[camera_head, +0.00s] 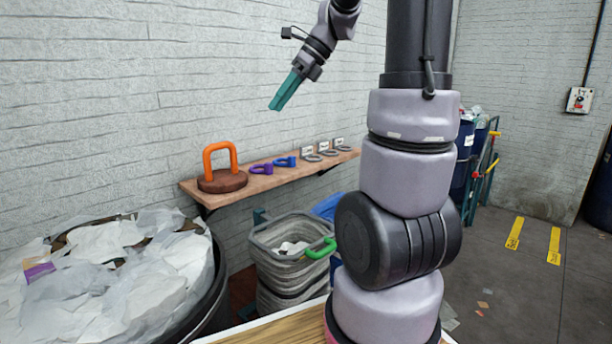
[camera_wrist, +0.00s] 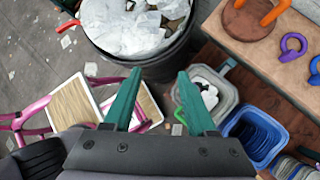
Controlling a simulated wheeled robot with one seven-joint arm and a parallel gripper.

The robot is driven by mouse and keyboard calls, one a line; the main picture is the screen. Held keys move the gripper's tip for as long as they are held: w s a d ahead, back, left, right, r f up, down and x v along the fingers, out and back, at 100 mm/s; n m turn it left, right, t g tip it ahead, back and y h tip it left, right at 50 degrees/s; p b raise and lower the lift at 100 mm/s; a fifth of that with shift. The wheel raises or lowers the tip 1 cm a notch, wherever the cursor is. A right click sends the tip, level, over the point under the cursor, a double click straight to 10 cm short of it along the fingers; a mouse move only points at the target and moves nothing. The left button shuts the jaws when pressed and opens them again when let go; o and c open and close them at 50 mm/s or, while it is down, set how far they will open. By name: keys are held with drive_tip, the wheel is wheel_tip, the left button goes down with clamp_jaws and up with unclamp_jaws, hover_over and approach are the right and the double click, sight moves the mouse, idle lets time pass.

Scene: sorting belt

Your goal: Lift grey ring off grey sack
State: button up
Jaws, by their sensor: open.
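The grey ring (camera_head: 262,248) sits as a squarish rim around the mouth of the grey sack (camera_head: 290,278), with a green handle (camera_head: 320,248) on its right side. The sack stands upright below the wall shelf, with white scraps inside. In the wrist view the ring (camera_wrist: 232,92) lies just right of my right finger, partly hidden by it. My gripper (camera_head: 273,107) is high above the shelf, well apart from the ring, with teal fingers pointing down and left. In the wrist view my gripper (camera_wrist: 157,73) is open and empty.
A dark drum (camera_head: 218,295) full of white bags stands left of the sack. The wooden shelf (camera_head: 262,182) holds an orange-handled brown block (camera_head: 222,181) and several small rings. A blue bin (camera_wrist: 274,151) adjoins the sack. A pink-framed chair or cart (camera_wrist: 40,128) stands at lower left.

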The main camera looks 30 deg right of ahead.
drive_tip(key=s+a+f+n+t+h, duration=0.2)
drive_tip(key=s+n+h, duration=0.2)
drive_tip(key=s+n, duration=0.9)
drive_tip(key=w+d+f+m+t+y, duration=0.1)
drive_tip(key=w+d+f+m+y, duration=0.55)
drive_tip(key=d+f+m, duration=0.65)
drive_tip(key=w+d+f+m+t+y, duration=0.1)
drive_tip(key=w+d+f+m+y, duration=0.6)
drive_tip(key=m, duration=1)
drive_tip(key=w+a+h, duration=0.1)
drive_tip(key=w+a, duration=0.4)
drive_tip(key=a, duration=0.3)
drive_tip(key=shift+a+f+t+h, duration=0.25)
drive_tip(key=shift+f+t+h, duration=0.1)
drive_tip(key=shift+t, duration=0.05)
drive_tip(key=shift+w, duration=0.1)
